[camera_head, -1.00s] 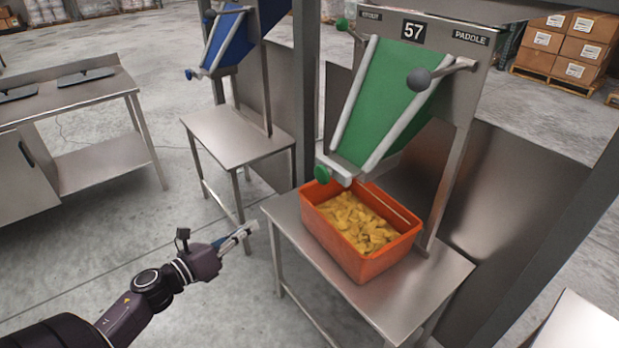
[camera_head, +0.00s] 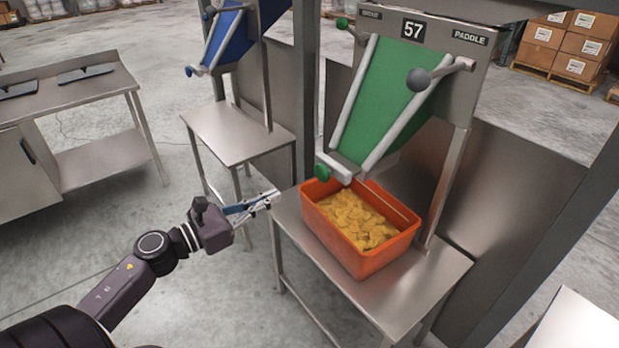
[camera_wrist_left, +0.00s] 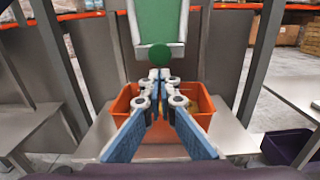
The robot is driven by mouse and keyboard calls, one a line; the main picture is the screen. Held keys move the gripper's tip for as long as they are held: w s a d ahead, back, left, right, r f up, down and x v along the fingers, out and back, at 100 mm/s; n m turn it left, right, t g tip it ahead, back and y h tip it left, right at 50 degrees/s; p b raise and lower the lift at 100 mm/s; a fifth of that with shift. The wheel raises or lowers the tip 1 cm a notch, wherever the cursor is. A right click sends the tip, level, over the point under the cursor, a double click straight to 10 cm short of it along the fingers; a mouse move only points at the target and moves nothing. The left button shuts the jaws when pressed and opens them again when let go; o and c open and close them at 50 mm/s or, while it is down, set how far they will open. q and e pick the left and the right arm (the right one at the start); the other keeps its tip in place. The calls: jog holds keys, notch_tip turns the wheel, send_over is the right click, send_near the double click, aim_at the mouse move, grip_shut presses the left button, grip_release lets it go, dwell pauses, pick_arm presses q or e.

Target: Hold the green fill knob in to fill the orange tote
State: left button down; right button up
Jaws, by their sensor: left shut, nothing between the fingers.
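The orange tote (camera_head: 362,262) stands on a steel table under the green chute (camera_head: 385,105) of station 57, with yellow pieces in it. My left gripper (camera_head: 274,197) is shut and empty, left of the tote and below the knob, apart from both. In the left wrist view the green knob (camera_wrist_left: 159,55) is straight beyond the closed fingertips (camera_wrist_left: 154,76), with the orange tote (camera_wrist_left: 204,101) behind and below the fingers. My right gripper is not in view.
A grey ball-ended paddle lever (camera_head: 418,79) and a smaller green knob (camera_head: 342,24) are higher on the station. A blue chute (camera_head: 228,38) with an empty steel table (camera_head: 225,133) stands to the left. Steel posts (camera_head: 306,90) flank the station.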

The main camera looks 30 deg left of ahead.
pick_arm(q)
jog(key=p, duration=0.3)
send_near(319, 173)
jog(key=x, duration=0.5)
jog(key=shift+w+f, duration=0.15)
jog(key=shift+w, duration=0.05)
jog(key=shift+p+x, duration=0.3)
jog(key=shift+x, duration=0.55)
jog(key=shift+d+f, duration=0.1)
jog(key=shift+f, duration=0.1)
jog(key=shift+w, duration=0.1)
jog(key=shift+w+d+b, duration=0.2)
jog(key=shift+w+b, duration=0.1)
jog(key=shift+b+x, duration=0.4)
jog(key=shift+x, duration=0.75)
jog(key=shift+r, duration=0.15)
jog(key=shift+w+r, duration=0.15)
jog(key=shift+r, duration=0.05)
jog(key=shift+a, duration=0.1)
dwell(1.2)
